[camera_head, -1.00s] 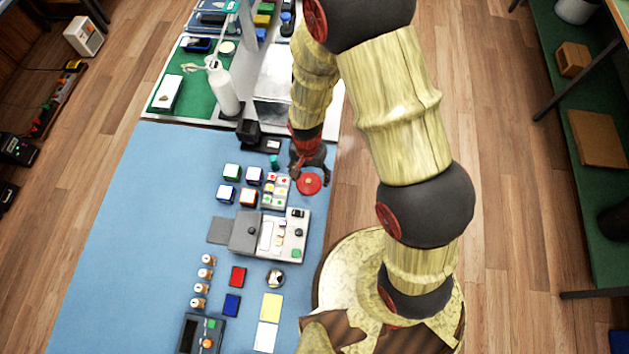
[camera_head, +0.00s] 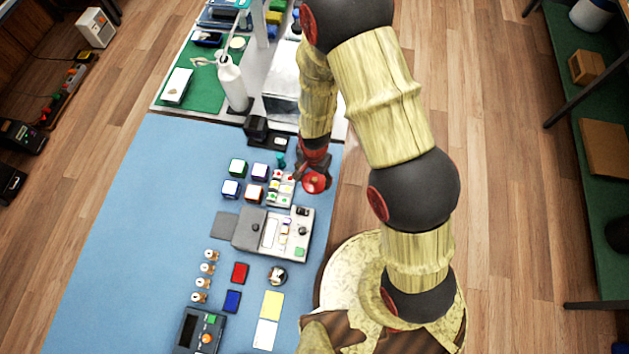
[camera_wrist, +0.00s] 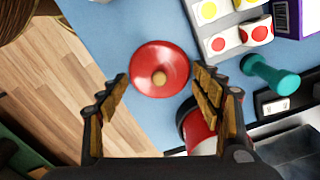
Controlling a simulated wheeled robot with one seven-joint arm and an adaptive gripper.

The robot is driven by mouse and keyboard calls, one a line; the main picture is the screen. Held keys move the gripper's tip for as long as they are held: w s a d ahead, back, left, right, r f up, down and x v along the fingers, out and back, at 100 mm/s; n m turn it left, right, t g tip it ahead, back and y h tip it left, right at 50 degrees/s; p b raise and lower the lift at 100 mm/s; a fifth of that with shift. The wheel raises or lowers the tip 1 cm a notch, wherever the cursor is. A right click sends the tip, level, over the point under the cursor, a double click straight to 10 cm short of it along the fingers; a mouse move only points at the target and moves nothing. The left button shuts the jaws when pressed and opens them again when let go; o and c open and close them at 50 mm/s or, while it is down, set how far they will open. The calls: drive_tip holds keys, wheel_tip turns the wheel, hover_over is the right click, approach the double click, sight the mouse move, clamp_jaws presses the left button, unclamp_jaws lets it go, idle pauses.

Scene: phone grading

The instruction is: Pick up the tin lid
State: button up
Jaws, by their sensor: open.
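The tin lid (camera_wrist: 160,60) is a round red disc with a tan knob at its centre, lying on the blue mat near the mat's right edge. It also shows in the head view (camera_head: 314,183). My gripper (camera_wrist: 168,85) is open, and in the wrist view its two fingers frame the lower part of the lid, with nothing between them in their grasp. In the head view my gripper (camera_head: 316,172) is right over or beside the lid and covers part of it. A red and white round tin (camera_wrist: 198,130) is partly hidden behind my right finger.
A tray of red and yellow dotted pieces (camera_wrist: 232,32) and a teal peg (camera_wrist: 268,75) lie close to the right of the lid in the wrist view. A grey device (camera_head: 275,233) sits nearer on the blue mat (camera_head: 130,260). Wooden floor lies beyond the mat's edge.

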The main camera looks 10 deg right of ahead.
drive_tip(key=shift+f, duration=0.6)
drive_tip(key=shift+c, duration=0.2)
drive_tip(key=c, duration=1)
drive_tip(key=shift+s, duration=0.1)
